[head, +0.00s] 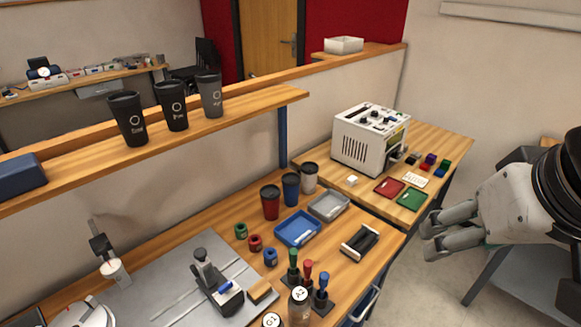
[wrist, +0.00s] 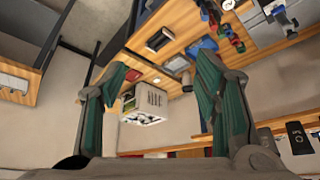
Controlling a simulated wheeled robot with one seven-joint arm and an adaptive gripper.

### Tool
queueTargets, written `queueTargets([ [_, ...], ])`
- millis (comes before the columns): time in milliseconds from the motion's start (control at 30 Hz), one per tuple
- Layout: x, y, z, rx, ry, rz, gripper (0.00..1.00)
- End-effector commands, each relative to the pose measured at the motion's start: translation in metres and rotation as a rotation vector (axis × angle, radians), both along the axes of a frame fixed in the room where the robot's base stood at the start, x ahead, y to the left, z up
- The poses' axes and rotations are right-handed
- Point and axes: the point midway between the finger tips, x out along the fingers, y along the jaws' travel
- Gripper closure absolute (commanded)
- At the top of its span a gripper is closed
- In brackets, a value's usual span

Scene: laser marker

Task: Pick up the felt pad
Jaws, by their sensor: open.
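I cannot tell for sure which thing is the felt pad. A dark rectangular piece with pale ends (head: 360,241) lies near the right edge of the front bench; it also shows in the wrist view (wrist: 159,39). A small white block (head: 351,180) sits on the far bench in front of the white machine. My gripper (head: 430,241) is at the right, off the bench edge and apart from everything. In the wrist view my gripper (wrist: 162,72) shows its two green-lined fingers wide apart with nothing between them.
The front bench holds a blue tray (head: 298,228), a grey tray (head: 329,206), several cups, rings and stamps. On the far bench are the white machine (head: 369,138), red tray (head: 389,187), green tray (head: 411,199) and coloured blocks. Floor shows between bench and arm.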

Motion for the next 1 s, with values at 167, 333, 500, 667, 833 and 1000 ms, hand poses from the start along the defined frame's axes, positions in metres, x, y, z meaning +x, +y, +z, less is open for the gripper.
queueTargets([
  [167, 0.013, 0.007, -0.005, 0.035, 0.021, -0.013, 0.43],
  [333, 0.027, 0.017, -0.012, 0.08, 0.051, -0.035, 0.43],
  [500, 0.049, 0.032, -0.023, 0.135, 0.097, -0.071, 0.43],
  [667, 0.075, 0.054, -0.04, 0.192, 0.158, -0.12, 0.43],
  [833, 0.114, 0.095, -0.075, 0.251, 0.265, -0.215, 0.43],
  [1000, 0.15, 0.15, -0.124, 0.273, 0.372, -0.348, 0.43],
])
